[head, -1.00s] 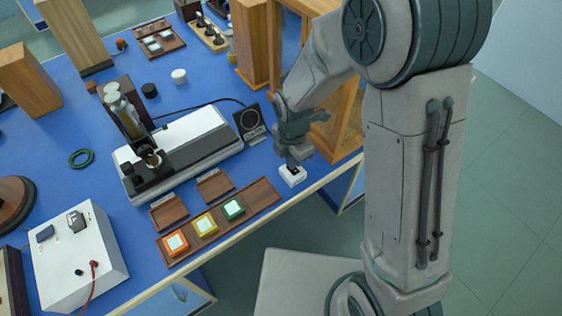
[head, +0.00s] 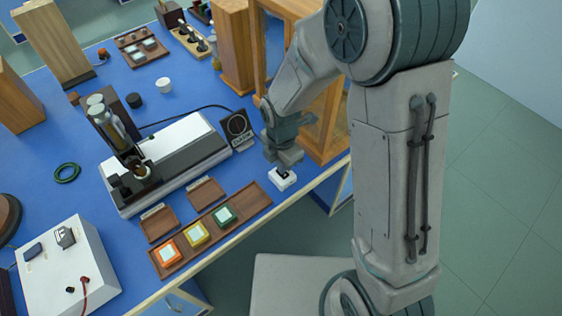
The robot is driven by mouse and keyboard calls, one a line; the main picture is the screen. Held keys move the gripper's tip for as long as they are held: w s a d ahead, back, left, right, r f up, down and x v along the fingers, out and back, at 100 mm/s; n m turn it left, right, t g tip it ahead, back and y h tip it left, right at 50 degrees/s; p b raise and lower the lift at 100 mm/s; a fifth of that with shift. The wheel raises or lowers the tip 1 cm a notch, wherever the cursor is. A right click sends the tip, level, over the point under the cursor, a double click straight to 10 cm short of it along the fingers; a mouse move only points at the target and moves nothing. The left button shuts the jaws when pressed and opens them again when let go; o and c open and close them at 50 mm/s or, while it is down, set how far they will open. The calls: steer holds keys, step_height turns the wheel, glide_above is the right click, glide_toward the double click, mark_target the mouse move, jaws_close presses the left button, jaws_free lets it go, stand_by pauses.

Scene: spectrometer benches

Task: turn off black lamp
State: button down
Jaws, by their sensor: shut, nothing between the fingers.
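My gripper (head: 286,164) points down, shut and empty, just over a small white switch box (head: 282,183) near the bench's front edge. The box has a dark part on top, partly hidden by the fingers. I cannot tell whether the fingertips touch it. A black square unit with a ring on its face (head: 238,130) stands to the left of my gripper, with a black cable behind it. It may be the black lamp; I cannot make out whether it is lit.
A white and black instrument (head: 185,162) stands left of the black unit. A brown tray (head: 256,201) with orange, yellow and green blocks lies at the front. A wooden frame (head: 325,130) stands close behind my gripper. A white power box (head: 70,270) is at lower left.

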steer(key=shift+s+d+p, duration=0.3)
steer(key=shift+s+d, duration=0.15)
steer(key=shift+s, duration=0.05)
steer(key=r, duration=0.1)
steer(key=r+p, duration=0.1)
steer(key=r, duration=0.1)
steer(key=w+a+r+p, duration=0.1)
steer(key=r, duration=0.1)
steer(key=shift+w+r, duration=0.1)
steer(key=shift+r, duration=0.15)
step_height(320, 180, up, 19)
steer(key=shift+f, duration=0.2)
steer(key=s+d+m+t, duration=0.1)
steer(key=s+d+m, duration=0.4)
steer(key=d+m, duration=0.4)
steer(key=s+d+f+m+t, duration=0.1)
steer(key=s+d+m, duration=0.5)
steer(key=m, duration=1.1)
steer(key=shift+d+t, duration=0.6)
steer(key=shift+d, duration=0.85)
steer(key=shift+s, duration=0.1)
